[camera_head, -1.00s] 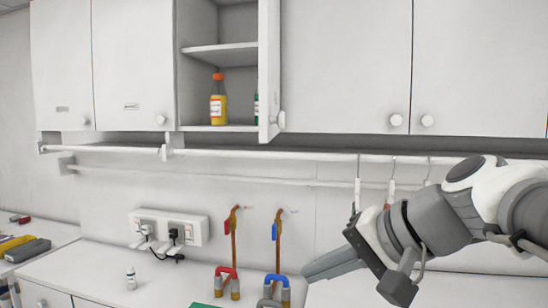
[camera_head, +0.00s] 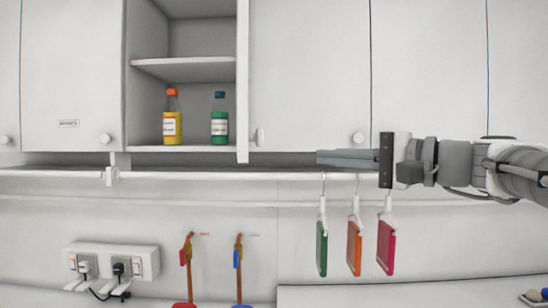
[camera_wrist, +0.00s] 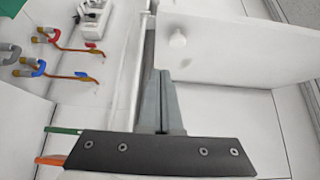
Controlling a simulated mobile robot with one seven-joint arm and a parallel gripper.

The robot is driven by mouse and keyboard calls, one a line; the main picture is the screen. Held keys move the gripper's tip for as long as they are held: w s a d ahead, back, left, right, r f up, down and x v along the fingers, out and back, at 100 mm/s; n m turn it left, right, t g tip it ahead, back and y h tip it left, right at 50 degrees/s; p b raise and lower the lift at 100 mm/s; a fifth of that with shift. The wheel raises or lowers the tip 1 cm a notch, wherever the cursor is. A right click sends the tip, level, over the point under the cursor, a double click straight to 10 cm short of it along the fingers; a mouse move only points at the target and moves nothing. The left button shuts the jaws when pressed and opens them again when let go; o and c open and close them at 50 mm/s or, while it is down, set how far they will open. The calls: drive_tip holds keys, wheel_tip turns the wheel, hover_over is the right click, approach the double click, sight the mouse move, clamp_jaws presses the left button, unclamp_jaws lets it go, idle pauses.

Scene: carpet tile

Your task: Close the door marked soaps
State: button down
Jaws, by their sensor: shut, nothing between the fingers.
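One wall cabinet door (camera_head: 243,80) stands open, seen nearly edge-on in the head view, with a round white knob (camera_head: 259,137) near its bottom. No marking is readable on it, so I cannot confirm that it says soaps. Behind it is an open compartment (camera_head: 185,70) with a yellow bottle (camera_head: 172,125) and a green bottle (camera_head: 219,127). My gripper (camera_head: 320,157) is shut and empty, to the right of the open door and slightly below its knob. In the wrist view, my fingers (camera_wrist: 164,75) point towards a white door panel (camera_wrist: 235,55) with a knob (camera_wrist: 177,40); contact cannot be told.
Closed doors stand on both sides; the left one has a small unreadable label (camera_head: 68,123). A rail (camera_head: 215,174) runs below the cabinets. Green, orange and pink boards (camera_head: 354,248) hang beneath my gripper. A power strip (camera_head: 110,262) is on the wall.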

drive_tip(key=s+a+p+x, duration=0.1)
drive_tip(key=s+p+x, duration=0.1)
drive_tip(key=x, duration=1)
drive_tip(key=shift+a+p, duration=0.45)
drive_tip(key=shift+p, duration=0.25)
drive_tip(key=shift+s+a, duration=0.1)
drive_tip(key=shift+a, duration=0.05)
